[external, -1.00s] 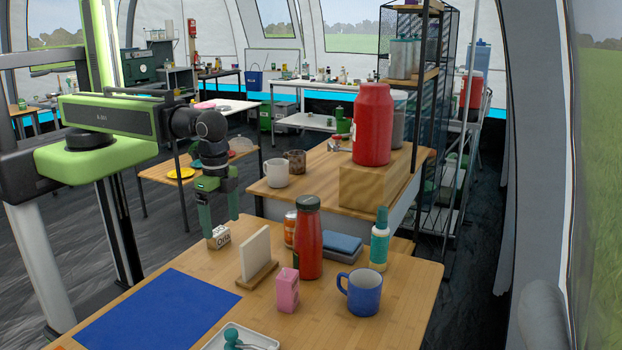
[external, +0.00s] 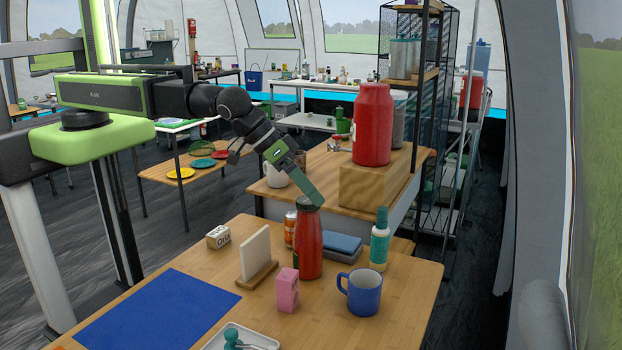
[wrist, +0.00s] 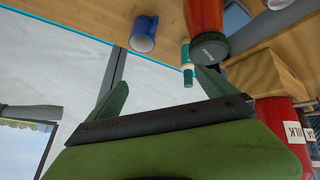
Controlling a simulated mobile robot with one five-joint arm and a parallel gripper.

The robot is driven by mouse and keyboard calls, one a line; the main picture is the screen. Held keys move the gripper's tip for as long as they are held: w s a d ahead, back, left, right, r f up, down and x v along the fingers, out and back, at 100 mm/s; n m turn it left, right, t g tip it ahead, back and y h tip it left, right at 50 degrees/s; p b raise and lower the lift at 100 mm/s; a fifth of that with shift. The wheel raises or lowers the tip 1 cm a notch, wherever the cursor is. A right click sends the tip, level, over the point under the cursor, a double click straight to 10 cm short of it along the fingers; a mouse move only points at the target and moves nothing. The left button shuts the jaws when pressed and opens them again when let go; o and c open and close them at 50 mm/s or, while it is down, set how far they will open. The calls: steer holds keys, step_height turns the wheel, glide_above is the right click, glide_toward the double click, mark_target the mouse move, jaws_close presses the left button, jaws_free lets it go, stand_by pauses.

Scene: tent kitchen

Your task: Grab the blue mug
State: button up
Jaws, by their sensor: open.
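The blue mug (external: 361,292) stands upright on the near right part of the wooden table, its handle toward the left in the external view. It also shows near the top of the wrist view (wrist: 144,36), with its pale inside visible. My gripper (external: 317,200) is up near the top of the red bottle (external: 308,240), behind and to the left of the mug and well apart from it. In the wrist view the two green fingers (wrist: 160,90) are spread with nothing between them. Whether a finger touches the bottle cannot be told.
A pink box (external: 287,291) stands just left of the mug. A teal-capped bottle (external: 380,242) stands behind it, and blue-grey boxes (external: 341,246) lie near the red bottle. A white board on a wooden stand (external: 256,256) is farther left. The table right of the mug is clear.

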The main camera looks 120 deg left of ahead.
steer(key=w+a+f+b, duration=0.1)
steer(key=w+a+f, duration=0.1)
steer(key=w, duration=0.2)
steer(key=m+g+h+b, duration=0.25)
steer(key=m+b, duration=0.25)
steer(key=b, duration=0.7)
glide_toward(367, 291)
steer(key=a+f, duration=0.1)
steer(key=f, duration=0.1)
steer(key=a+f, duration=0.1)
steer(key=f, duration=0.2)
steer(key=a+f, duration=0.1)
steer(key=f, duration=0.1)
steer(key=shift+w+a+f, duration=0.15)
steer(key=shift+a+f, duration=0.05)
steer(key=shift+a, duration=0.15)
steer(key=b+x, duration=0.5)
steer(key=shift+w+a+f, duration=0.1)
steer(key=shift+w+a, duration=0.05)
steer(key=shift+w, duration=0.1)
steer(key=shift+r, duration=0.2)
steer(key=c, duration=1.5)
steer(key=shift+r, duration=0.1)
